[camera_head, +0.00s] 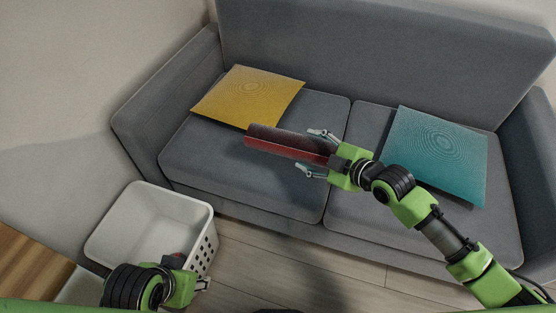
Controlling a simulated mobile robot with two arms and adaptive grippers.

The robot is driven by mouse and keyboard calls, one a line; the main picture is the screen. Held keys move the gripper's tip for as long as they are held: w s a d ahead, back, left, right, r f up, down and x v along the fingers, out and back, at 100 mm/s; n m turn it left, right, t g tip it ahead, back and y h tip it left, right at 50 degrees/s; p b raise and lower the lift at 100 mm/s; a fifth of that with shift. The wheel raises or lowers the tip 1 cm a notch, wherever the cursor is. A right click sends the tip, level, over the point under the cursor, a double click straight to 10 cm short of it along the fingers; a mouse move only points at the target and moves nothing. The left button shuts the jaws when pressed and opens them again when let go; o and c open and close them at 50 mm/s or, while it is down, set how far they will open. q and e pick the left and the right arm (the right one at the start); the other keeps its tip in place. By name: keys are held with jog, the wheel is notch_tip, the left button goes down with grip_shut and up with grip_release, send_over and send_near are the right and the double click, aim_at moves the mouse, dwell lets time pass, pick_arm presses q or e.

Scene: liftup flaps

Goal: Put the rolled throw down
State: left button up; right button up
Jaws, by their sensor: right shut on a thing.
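The rolled throw (275,143) is a dark red roll with a greyish top. It points left from my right gripper (314,152), over the left seat of the grey sofa (228,168). My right gripper is shut on the roll near its right end, with one finger on each side. I cannot tell whether the roll touches the seat or hangs just above it. My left gripper (203,284) is low at the left, beside the white basket's front corner. Its fingers are too small and foreshortened to show whether they are open.
A yellow cushion (248,97) lies at the left of the sofa and a teal cushion (437,150) at the right. The white basket (150,222) stands on the floor at the left, partly hidden by my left arm. A wooden surface (30,265) is at the lower left.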

aim_at(283, 157)
jog(key=a+f, duration=0.1)
jog(key=w+a+f+b, duration=0.1)
jog(key=a, duration=0.1)
jog(key=w+a+f, duration=0.1)
jog(key=a, duration=0.1)
jog(key=shift+f+b, duration=0.3)
jog(key=shift+f, duration=0.05)
jog(key=a+f, duration=0.1)
jog(key=w+a+f+b, duration=0.1)
jog(key=shift+a+f, duration=0.1)
jog(key=shift+f, duration=0.25)
jog(key=shift+a+f, duration=0.35)
notch_tip(283, 157, down, 3)
jog(key=shift+w+f+b, duration=0.1)
jog(key=shift+w+b, duration=0.05)
jog(key=shift+b, duration=0.65)
pick_arm(q)
jog(key=w+d+r+t+h, duration=0.1)
jog(key=w+d+r+t, duration=0.1)
jog(key=w, duration=0.5)
jog(key=w+d+r+t+h, duration=0.1)
jog(key=w+d+r+t, duration=0.2)
jog(key=w+r+t, duration=0.2)
jog(key=w+t, duration=0.1)
jog(key=w, duration=0.2)
pick_arm(e)
jog(key=o, duration=1.5)
jog(key=shift+f, duration=0.2)
